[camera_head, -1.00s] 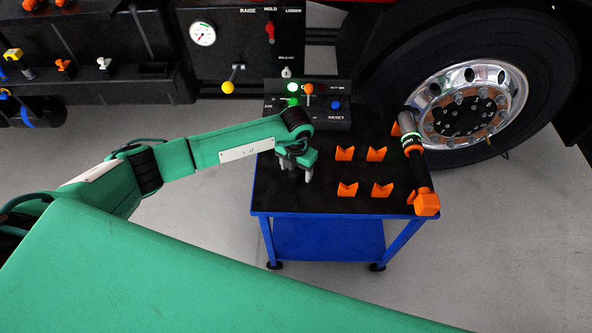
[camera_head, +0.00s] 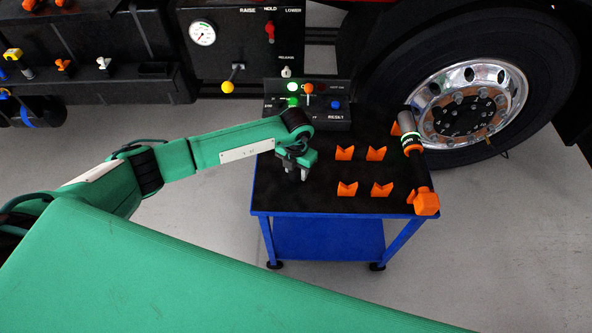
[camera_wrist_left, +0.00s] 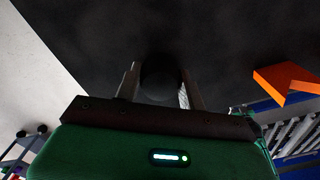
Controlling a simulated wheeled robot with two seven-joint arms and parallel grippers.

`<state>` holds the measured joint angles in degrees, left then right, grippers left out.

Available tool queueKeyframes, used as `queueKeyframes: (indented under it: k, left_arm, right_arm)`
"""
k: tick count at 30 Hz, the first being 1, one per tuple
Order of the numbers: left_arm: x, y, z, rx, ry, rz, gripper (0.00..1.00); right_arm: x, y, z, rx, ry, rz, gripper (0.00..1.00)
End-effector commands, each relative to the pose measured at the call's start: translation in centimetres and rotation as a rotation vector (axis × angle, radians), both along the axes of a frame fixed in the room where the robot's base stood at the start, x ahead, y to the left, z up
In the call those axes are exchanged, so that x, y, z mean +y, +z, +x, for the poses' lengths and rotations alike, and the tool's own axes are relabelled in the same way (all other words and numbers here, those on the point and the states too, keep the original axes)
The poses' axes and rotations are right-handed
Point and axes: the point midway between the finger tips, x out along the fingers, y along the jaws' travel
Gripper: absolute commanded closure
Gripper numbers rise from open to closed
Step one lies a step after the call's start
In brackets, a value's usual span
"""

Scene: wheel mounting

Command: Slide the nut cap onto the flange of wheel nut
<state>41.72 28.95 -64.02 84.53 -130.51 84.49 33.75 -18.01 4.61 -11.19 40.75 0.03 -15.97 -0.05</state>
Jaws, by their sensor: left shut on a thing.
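My left gripper (camera_head: 297,176) is over the left part of the dark table top, fingers pointing down. In the left wrist view its fingers (camera_wrist_left: 160,88) are shut on a dark round thing (camera_wrist_left: 161,80), which looks like the nut cap. The cap is too small to make out in the head view, and I cannot tell whether it touches the table. The wheel (camera_head: 468,105) is at the upper right, with a shiny rim and several wheel nuts around its dark hub. Single nuts and flanges are too small to tell apart. My right gripper is not in view.
The blue table (camera_head: 330,212) carries several orange holders (camera_head: 347,189), a black and orange power tool (camera_head: 414,160) on its right side, and a control box (camera_head: 318,122) at the back. An orange holder also shows in the left wrist view (camera_wrist_left: 284,80). The table's front left is clear.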

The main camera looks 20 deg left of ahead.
Motion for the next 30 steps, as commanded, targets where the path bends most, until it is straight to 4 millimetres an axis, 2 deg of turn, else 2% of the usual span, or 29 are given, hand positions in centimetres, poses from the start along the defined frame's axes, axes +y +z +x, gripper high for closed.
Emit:
queueKeyframes:
  k: [5,10,15,21,24,30]
  left_arm:
    - [0.0,2.3,0.1,-0.004,0.0,0.0,0.81]
    - [0.0,6.5,0.2,-0.006,-0.001,0.0,0.81]
    - [0.0,11.6,0.1,-0.007,-0.002,-0.001,0.81]
    - [0.0,16.3,0.1,-0.004,-0.001,0.001,0.81]
    - [0.0,17.8,0.1,-0.002,0.0,0.0,0.81]
    - [0.0,19.3,0.0,0.0,0.0,0.001,0.81]
  right_arm:
    - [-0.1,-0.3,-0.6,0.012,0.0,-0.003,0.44]
    - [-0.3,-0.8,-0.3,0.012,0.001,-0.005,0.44]
    - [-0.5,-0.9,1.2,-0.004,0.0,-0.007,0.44]
    - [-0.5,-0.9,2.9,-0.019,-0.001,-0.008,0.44]
    - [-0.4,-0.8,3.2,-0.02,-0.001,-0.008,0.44]
    - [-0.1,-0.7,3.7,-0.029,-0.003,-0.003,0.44]
